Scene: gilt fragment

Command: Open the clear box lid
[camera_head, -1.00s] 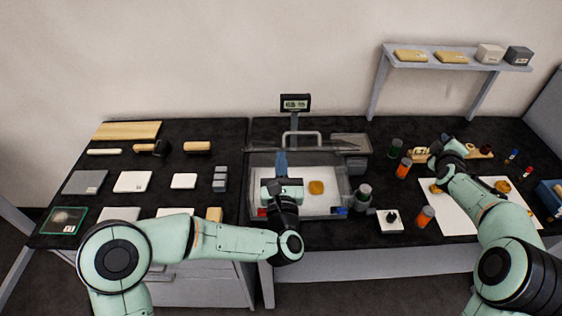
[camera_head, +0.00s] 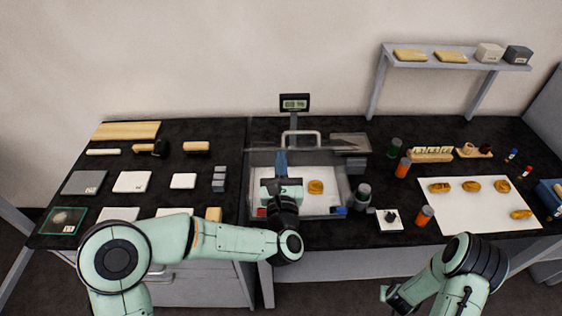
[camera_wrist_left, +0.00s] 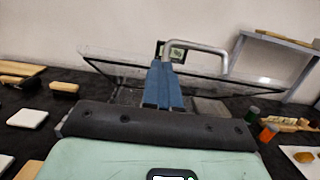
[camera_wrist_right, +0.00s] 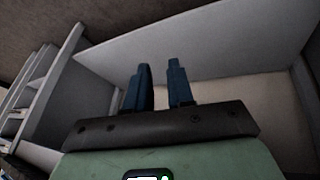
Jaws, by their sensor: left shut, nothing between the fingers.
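The clear box (camera_head: 345,190) stands at the middle of the bench, with a yellow-brown piece (camera_head: 316,187) on its white floor. Its clear lid appears raised, tilted up at the back; the metal handle (camera_head: 302,134) shows behind the box and also in the left wrist view (camera_wrist_left: 208,48). My left gripper (camera_head: 281,160) is over the box, its blue fingers (camera_wrist_left: 163,75) together and empty, in front of the lid pane. Whether they touch the lid I cannot tell. My right gripper (camera_wrist_right: 160,75) is open and empty, low in front of the bench at the right.
A small display (camera_head: 295,102) stands behind the box. Bottles (camera_head: 403,167) and a black-knobbed white block (camera_head: 389,219) stand to its right. A white sheet (camera_head: 470,215) bears several yellow-brown pieces. White and grey blocks (camera_head: 132,181) lie to the left. A shelf (camera_head: 450,62) is at the back right.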

